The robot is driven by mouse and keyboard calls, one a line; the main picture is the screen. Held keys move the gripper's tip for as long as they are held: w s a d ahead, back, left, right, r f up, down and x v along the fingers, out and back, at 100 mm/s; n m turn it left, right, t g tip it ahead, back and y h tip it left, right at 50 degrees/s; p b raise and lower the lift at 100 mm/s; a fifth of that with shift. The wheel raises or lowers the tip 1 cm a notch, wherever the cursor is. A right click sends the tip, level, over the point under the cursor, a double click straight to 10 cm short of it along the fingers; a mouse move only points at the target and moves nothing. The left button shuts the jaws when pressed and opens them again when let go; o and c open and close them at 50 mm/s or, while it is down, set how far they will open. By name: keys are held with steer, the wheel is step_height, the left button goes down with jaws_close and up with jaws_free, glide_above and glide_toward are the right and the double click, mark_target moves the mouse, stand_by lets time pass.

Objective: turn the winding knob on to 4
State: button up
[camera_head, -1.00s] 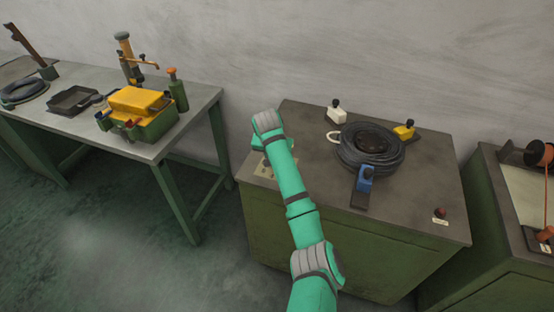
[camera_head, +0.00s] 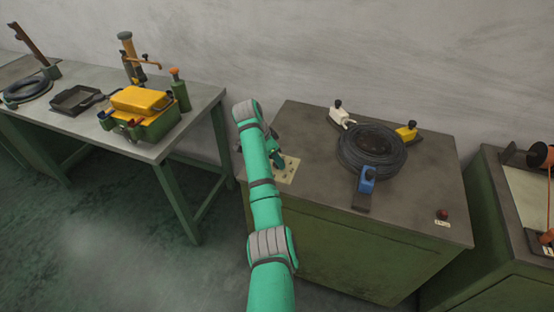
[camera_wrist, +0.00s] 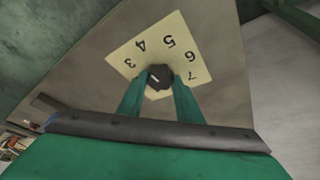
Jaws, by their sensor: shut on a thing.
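The winding knob (camera_wrist: 159,77) is dark, with a short pale mark on its top, and sits on a cream dial plate (camera_wrist: 133,60) printed with numbers, among them 3, 4, 5, 6 and 7. In the wrist view the mark lies on the left part of the knob; its exact number is hard to read. My gripper (camera_wrist: 160,84) is shut on the knob, one green finger on each side. In the head view the plate (camera_head: 291,169) lies at the left end of the grey machine top, and my gripper (camera_head: 277,160) comes down over it, hiding the knob.
On the same top (camera_head: 320,185) lie a black cable coil (camera_head: 345,160) with white (camera_head: 338,115), yellow (camera_head: 406,132) and blue (camera_head: 366,180) clamps, and a red button (camera_head: 443,213). A workbench (camera_head: 205,100) with a yellow-topped box (camera_head: 140,100) stands left, past a gap.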

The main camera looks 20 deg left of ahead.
steer(key=shift+w+d+r+m, duration=0.1)
steer(key=shift+m, duration=0.3)
steer(key=o, duration=1)
steer(key=shift+o, duration=0.2)
steer(key=v, duration=1)
steer(key=shift+a+r, duration=0.3)
steer(key=shift+a, duration=0.1)
